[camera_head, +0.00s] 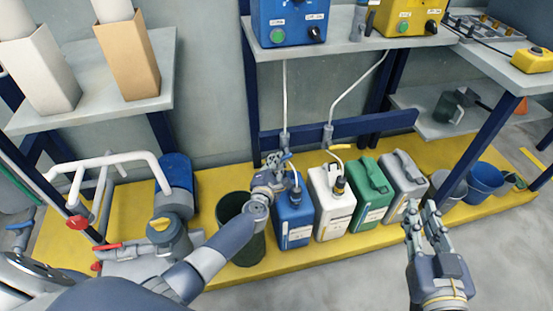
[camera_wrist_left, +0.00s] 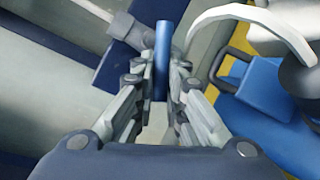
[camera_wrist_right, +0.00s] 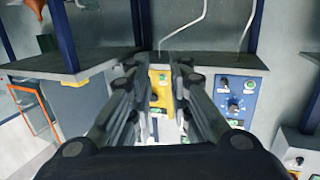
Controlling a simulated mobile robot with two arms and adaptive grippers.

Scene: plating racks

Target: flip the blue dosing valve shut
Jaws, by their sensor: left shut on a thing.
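The blue dosing valve's lever (camera_head: 285,158) is on the pipe above the blue jerrycan (camera_head: 293,220). In the left wrist view the blue lever (camera_wrist_left: 162,45) stands between my left fingertips. My left gripper (camera_head: 272,172) is shut on this lever, with its fingers partly covering the valve. A grey fitting (camera_wrist_left: 120,32) shows beside the lever in that view. The lever's exact angle to the pipe is hard to tell. My right gripper (camera_head: 422,212) is open and empty, in front of the grey jerrycan (camera_head: 404,180).
A yellow-handled valve (camera_head: 340,147) sits above the white jerrycan (camera_head: 331,205). A green jerrycan (camera_head: 371,190) and blue bucket (camera_head: 486,180) stand on the yellow platform (camera_head: 130,215). A dark bin (camera_head: 246,250) is beneath my left arm. Blue (camera_head: 290,22) and yellow (camera_head: 408,17) control boxes sit above.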

